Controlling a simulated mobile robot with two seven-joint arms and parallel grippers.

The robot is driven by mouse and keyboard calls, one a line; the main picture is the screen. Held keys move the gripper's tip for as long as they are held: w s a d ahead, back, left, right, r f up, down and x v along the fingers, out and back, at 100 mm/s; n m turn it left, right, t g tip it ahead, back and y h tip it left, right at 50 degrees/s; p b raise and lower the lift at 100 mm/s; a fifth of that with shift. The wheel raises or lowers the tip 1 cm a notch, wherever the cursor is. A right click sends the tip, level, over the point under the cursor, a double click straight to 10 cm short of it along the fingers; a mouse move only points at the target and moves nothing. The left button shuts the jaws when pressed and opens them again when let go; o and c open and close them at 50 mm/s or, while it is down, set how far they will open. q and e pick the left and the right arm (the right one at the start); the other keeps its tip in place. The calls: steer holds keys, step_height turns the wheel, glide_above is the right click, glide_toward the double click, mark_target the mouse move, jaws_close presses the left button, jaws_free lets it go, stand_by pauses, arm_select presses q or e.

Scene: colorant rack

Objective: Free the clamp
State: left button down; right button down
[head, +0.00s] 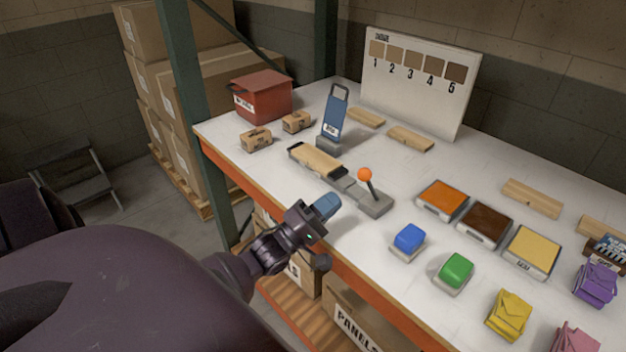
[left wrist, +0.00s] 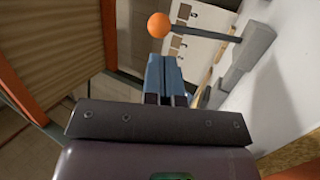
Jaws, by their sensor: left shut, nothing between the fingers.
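The clamp has a grey base (head: 375,204) and a dark lever topped by an orange ball knob (head: 365,174). A wooden plank (head: 316,160) lies in the grey fixture to its left. In the left wrist view the orange knob (left wrist: 159,25) shows just beyond my fingertips, with its dark rod running right to the grey base (left wrist: 247,55). My left gripper (head: 328,204) is shut and empty, at the table's front edge, left of and in front of the lever. Its blue fingers show together in the left wrist view (left wrist: 165,72), apart from the knob. My right gripper is out of view.
A blue upright panel (head: 335,116) stands behind the plank, and a red box (head: 262,96) at the back left. Blue (head: 409,237) and green (head: 456,269) blocks sit right of the clamp. A green rack post (head: 183,80) rises at the left corner.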

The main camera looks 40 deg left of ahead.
mark_target(371, 185)
arm_select(q)
steer(key=x, duration=0.5)
steer(key=shift+w+r+p, duration=0.1)
steer(key=shift+w+p, duration=0.15)
steer(key=shift+p, duration=0.05)
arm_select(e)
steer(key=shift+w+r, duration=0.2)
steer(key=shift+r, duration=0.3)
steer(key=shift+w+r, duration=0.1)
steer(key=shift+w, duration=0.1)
arm_select(q)
steer(key=shift+w+r, duration=0.1)
steer(key=shift+w, duration=0.05)
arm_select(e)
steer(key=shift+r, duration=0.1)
